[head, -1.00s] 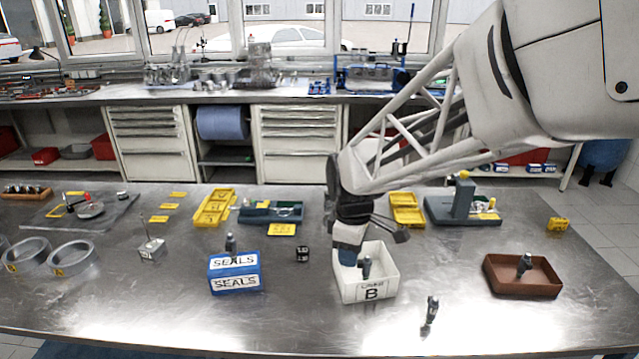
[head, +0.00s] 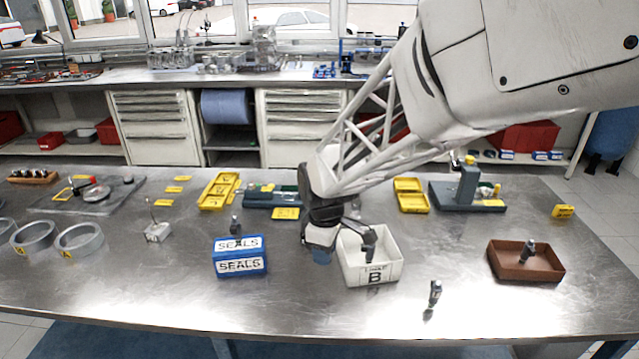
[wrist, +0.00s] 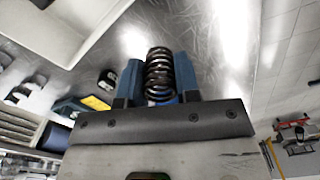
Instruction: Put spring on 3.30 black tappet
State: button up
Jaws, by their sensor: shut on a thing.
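My gripper (head: 322,255) is just left of the white bin, low over the table. In the wrist view, its two blue fingers (wrist: 158,85) are shut on a dark coil spring (wrist: 159,70), held between the fingertips. The spring cannot be made out in the head view. A small black piece with pale marks (wrist: 108,78) lies on the table left of the spring in the wrist view. It may be the black tappet, but its marks are too small to read.
The white bin marked B (head: 375,272) stands right beside my gripper. A blue SEALS box (head: 240,268) is to the left and a brown tray (head: 505,262) to the right. A small dark upright part (head: 434,296) stands in front. Yellow trays (head: 410,203) are behind.

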jog(key=shift+w, duration=0.1)
jog(key=w+a, duration=0.1)
jog(key=w, duration=0.4)
jog(key=w+a+f, duration=0.1)
jog(key=w+a, duration=0.1)
jog(key=w, duration=0.3)
jog(key=w+a, duration=0.2)
jog(key=w, duration=0.3)
jog(key=shift+a+f, duration=0.2)
jog(key=shift+f, duration=0.05)
jog(key=shift+s+f, duration=0.1)
jog(key=shift+f, duration=1.65)
jog(key=shift+f, duration=0.15)
jog(key=o, duration=0.9)
notch_tip(320, 180, up, 12)
jog(key=shift+r, duration=0.15)
